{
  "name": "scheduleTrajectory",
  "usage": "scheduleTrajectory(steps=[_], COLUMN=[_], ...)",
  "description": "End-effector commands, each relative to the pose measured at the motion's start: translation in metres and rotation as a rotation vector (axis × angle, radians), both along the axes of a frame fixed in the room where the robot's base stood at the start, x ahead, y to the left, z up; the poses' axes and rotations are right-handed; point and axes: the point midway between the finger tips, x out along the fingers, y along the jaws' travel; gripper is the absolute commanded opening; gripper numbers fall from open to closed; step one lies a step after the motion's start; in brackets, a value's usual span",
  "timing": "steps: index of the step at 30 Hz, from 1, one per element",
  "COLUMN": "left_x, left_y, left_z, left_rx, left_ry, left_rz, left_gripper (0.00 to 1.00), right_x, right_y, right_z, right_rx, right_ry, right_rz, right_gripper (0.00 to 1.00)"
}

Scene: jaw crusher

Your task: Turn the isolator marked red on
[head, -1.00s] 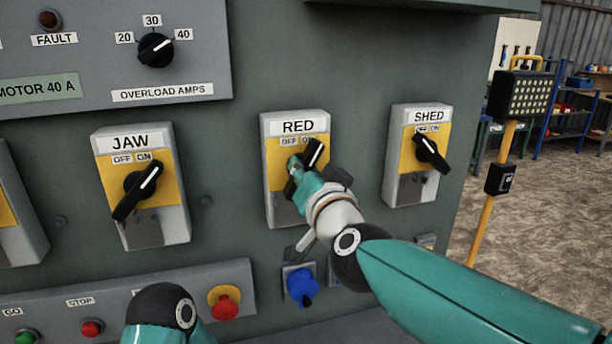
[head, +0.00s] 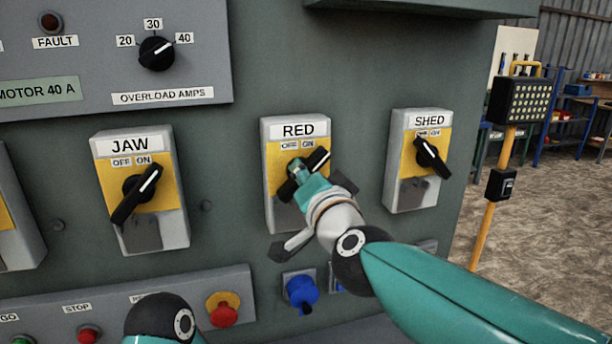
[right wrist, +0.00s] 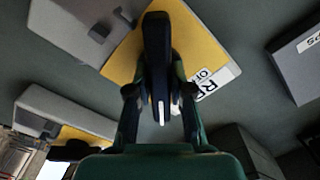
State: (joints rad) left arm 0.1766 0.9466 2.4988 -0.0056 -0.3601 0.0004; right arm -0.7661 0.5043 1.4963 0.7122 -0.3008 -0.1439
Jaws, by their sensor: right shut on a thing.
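The RED isolator (head: 283,218) is a grey box with a yellow plate on the panel, between the JAW and SHED boxes. Its black handle (head: 319,159) tilts up and right, its white-lined end towards the ON label. My right gripper (head: 302,176) is shut on this handle from the front and hides part of it. In the right wrist view the handle (right wrist: 157,50) sits between the two fingers of the gripper (right wrist: 159,92), over the yellow plate. My left gripper is out of view.
The JAW isolator (head: 166,232) is left, its handle towards ON. The SHED isolator (head: 404,196) is right, its handle tilted up-left. A blue knob (head: 301,290) and a red button on yellow (head: 222,308) lie below. A yellow-post lamp (head: 493,215) stands right.

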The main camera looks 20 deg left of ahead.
Motion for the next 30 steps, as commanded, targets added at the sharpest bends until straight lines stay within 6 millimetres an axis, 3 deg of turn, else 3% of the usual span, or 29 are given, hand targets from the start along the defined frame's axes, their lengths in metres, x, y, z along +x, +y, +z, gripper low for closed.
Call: scheduleTrajectory(steps=[1,6,20,30], left_x=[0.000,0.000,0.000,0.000], left_y=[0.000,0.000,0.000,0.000], left_z=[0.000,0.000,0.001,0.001], left_rx=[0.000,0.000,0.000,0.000], left_ry=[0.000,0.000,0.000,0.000], left_rz=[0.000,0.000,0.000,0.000], left_gripper=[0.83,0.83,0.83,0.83], right_x=[0.003,0.002,-0.009,-0.059], right_y=[-0.005,-0.004,-0.008,-0.042], right_z=[0.005,0.004,0.002,0.003], right_rx=[0.011,0.008,0.003,0.004], right_ry=[-0.006,-0.004,-0.003,-0.005], right_rz=[-0.013,-0.009,-0.004,-0.004], right_gripper=[0.22,0.46,0.46,0.46])
